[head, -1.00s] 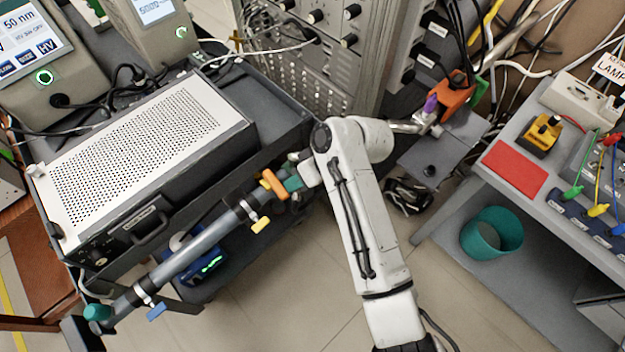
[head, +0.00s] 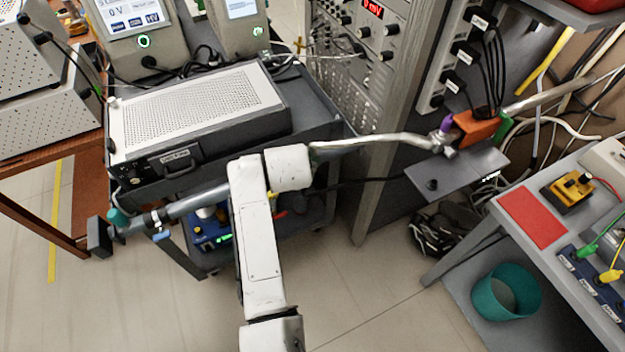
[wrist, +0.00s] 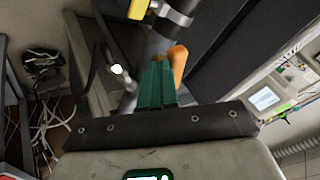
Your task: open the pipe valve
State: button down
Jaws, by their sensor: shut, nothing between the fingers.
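A grey pipe (head: 193,203) runs along the front of the black cart in the head view, its right part hidden behind my arm. In the wrist view, an orange valve handle (wrist: 179,66) is just right of my gripper's tips, near the pipe (wrist: 155,45). A yellow handle (wrist: 138,9) sits farther along by a metal clamp. A blue handle (head: 161,236) hangs near the pipe's left end in the head view. My gripper (wrist: 158,63), with green fingers, is shut and empty beside the orange handle; I cannot tell whether they touch.
A perforated instrument box (head: 200,110) stands on the cart above the pipe. An orange block and thin metal tube (head: 375,141) are to the right, near a small grey shelf (head: 455,175). A teal bin (head: 506,291) stands lower right. Open floor lies in front.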

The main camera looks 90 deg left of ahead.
jog(key=shift+s+a+m+t+b, duration=0.4)
jog(key=shift+s+m+t+b, duration=0.15)
jog(key=shift+s+m, duration=0.3)
jog(key=shift+s+a+m+t+b, duration=0.4)
jog(key=shift+s+m+t, duration=0.15)
jog(key=shift+s+m, duration=0.25)
jog(key=shift+s, duration=0.2)
